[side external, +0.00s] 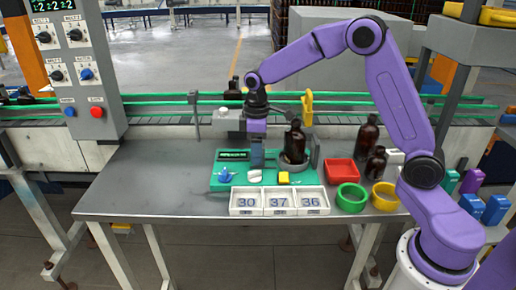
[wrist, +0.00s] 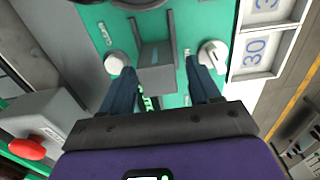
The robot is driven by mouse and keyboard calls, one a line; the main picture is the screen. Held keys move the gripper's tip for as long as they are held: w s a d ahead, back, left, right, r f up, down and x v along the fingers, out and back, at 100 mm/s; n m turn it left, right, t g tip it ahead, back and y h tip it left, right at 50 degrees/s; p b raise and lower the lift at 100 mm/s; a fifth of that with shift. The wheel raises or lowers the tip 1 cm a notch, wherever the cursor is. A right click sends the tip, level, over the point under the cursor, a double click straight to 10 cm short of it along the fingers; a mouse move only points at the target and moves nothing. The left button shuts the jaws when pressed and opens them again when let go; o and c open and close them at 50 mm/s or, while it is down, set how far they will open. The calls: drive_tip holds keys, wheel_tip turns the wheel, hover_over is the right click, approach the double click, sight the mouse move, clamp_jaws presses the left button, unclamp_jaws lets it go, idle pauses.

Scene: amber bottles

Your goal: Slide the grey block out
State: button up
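The grey block (wrist: 156,56) sits on a green panel (wrist: 188,18), between dark rails, in the wrist view. My gripper (wrist: 158,64) is open above the panel, with one dark blue finger to each side of the block and a gap visible on both sides. In the side view my gripper (side external: 257,164) points down over the green panel (side external: 213,184), left of an amber bottle (side external: 295,142) standing upright in a dark round holder. The block is hard to make out in the side view, near my fingers.
The panel carries a blue knob (side external: 225,175), a white knob (side external: 254,176) and a yellow button (side external: 284,178). White trays numbered 30, 37, 36 (side external: 279,214) stand in front. A red tray (side external: 340,171), green ring (side external: 351,198), yellow ring (side external: 384,196) and bottles (side external: 367,136) stand right.

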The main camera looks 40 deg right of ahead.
drive_tip(key=shift+r, duration=0.1)
wheel_tip(320, 180, up, 17)
drive_tip(key=shift+r, duration=0.15)
idle(0.4)
idle(0.4)
drive_tip(key=s+a+f+n, duration=0.1)
drive_tip(key=s+a+f, duration=0.15)
drive_tip(key=s, duration=0.55)
drive_tip(key=s+a+f+n, duration=0.1)
drive_tip(key=s+a+f, duration=0.15)
drive_tip(key=s, duration=0.55)
drive_tip(key=s+a+f+n, duration=0.1)
drive_tip(key=s+f, duration=0.3)
drive_tip(key=s, duration=0.5)
drive_tip(key=s+d+f, duration=0.3)
drive_tip(key=s+f, duration=0.1)
drive_tip(key=s, duration=0.4)
drive_tip(key=shift+s+f+n, duration=0.2)
drive_tip(key=shift+s+n, duration=0.05)
drive_tip(key=shift+n, duration=0.05)
